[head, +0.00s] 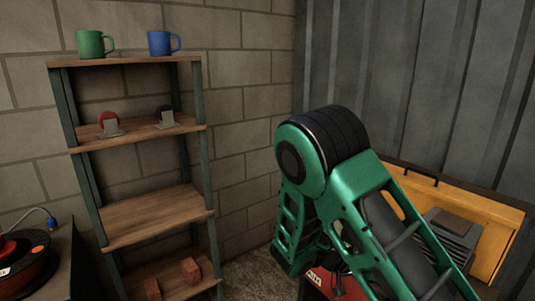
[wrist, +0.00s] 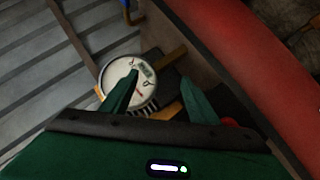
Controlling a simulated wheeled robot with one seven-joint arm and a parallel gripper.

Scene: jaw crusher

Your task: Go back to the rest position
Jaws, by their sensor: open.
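My gripper (wrist: 159,80) shows in the wrist view with its two green fingers apart and nothing between them. A round white dial gauge (wrist: 114,74) lies beyond the left finger, which covers part of it. I cannot tell whether the finger touches it. In the head view my green arm is bent in front of the right side, and my gripper is hidden behind it.
A wooden shelf rack (head: 150,212) stands at the left, with a green mug (head: 90,44) and a blue mug (head: 160,43) on top. A cable reel (head: 25,268) is at lower left. An orange panel (head: 450,196) stands behind my arm. A red surface (wrist: 245,50) borders the wrist view's right.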

